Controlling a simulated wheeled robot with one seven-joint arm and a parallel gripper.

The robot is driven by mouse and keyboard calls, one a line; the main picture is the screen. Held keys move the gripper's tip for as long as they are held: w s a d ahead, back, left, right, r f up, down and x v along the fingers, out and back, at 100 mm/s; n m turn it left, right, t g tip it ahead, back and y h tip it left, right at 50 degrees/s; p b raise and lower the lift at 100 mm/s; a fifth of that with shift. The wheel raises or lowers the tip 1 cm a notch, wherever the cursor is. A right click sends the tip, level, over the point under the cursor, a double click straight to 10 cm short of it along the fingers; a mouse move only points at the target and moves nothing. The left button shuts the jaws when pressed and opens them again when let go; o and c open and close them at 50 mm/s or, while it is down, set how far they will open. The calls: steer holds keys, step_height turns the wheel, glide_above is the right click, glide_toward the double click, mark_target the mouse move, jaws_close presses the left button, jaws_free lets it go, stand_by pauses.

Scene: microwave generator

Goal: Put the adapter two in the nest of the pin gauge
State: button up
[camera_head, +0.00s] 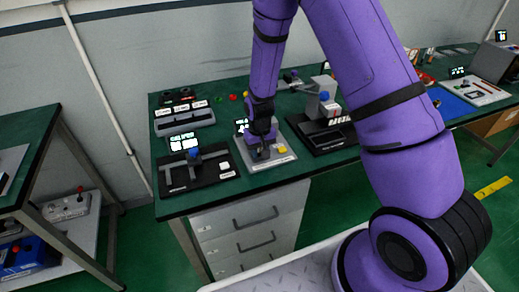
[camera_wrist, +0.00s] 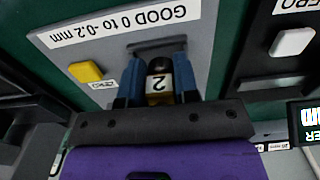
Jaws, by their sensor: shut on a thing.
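Adapter two (camera_wrist: 159,84), a small dark and brass-coloured piece with a white label marked 2, is between the blue fingers of my gripper (camera_wrist: 158,72), which is shut on it. In the head view my gripper (camera_head: 262,143) points down over a grey gauge plate (camera_head: 247,157) with a yellow button. The wrist view shows this grey plate (camera_wrist: 195,25) upside down, with a label reading GOOD 0 to -0.2 mm and a dark slot (camera_wrist: 155,46) just beyond the adapter. My fingers hide part of the slot; I cannot tell whether the adapter touches the plate.
A black gauge (camera_head: 205,178) with a white button and display stands left of the grey plate. A black-based press-like device (camera_head: 333,137) stands on its right. Behind are a rack with labels (camera_head: 183,118) and small coloured parts (camera_head: 233,98). The green table's front edge is close.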

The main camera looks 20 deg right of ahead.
steer(key=shift+f, duration=0.2)
steer(key=o, duration=1)
